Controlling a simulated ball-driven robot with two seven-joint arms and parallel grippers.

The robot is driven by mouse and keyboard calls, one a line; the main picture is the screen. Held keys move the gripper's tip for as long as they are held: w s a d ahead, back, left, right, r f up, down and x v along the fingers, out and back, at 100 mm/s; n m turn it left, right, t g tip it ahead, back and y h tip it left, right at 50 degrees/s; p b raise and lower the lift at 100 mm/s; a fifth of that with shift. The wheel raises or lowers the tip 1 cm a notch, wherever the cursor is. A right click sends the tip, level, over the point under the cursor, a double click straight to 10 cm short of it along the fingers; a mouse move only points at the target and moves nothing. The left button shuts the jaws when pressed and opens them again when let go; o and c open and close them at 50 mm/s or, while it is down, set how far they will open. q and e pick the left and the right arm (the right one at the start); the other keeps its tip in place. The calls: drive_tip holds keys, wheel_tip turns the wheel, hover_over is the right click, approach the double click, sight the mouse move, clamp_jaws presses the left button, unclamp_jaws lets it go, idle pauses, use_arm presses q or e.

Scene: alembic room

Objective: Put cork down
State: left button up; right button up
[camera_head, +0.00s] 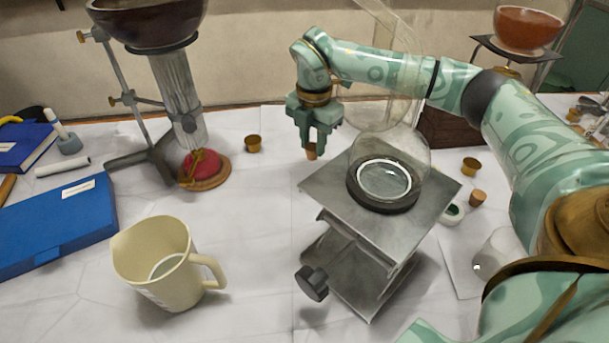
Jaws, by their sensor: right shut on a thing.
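My right gripper (312,143) is near the middle of the view, pointing down. It is shut on a small brown cork (311,151), which shows just below the fingertips. The cork appears beside the back left edge of the metal lab jack (326,190); whether it touches anything is hard to tell. Another cork (477,197) stands on the table to the right of the jack. My left gripper is not in view.
A glass vessel (409,150) stands in a dark ring on the jack, close to my right gripper. Small brass cups (253,143) (469,165) stand behind. White table is clear between jug and jack.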

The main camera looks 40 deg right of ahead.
sight(313, 146)
wheel_tip(313, 146, down, 7)
drive_tip(key=b, duration=0.2)
drive_tip(key=shift+b, duration=0.35)
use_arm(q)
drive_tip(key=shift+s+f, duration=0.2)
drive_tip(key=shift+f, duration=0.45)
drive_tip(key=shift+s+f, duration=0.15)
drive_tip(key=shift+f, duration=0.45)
use_arm(e)
drive_tip(key=shift+r, duration=0.1)
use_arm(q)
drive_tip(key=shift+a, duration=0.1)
use_arm(e)
drive_tip(key=o, duration=1)
drive_tip(key=shift+c, duration=0.2)
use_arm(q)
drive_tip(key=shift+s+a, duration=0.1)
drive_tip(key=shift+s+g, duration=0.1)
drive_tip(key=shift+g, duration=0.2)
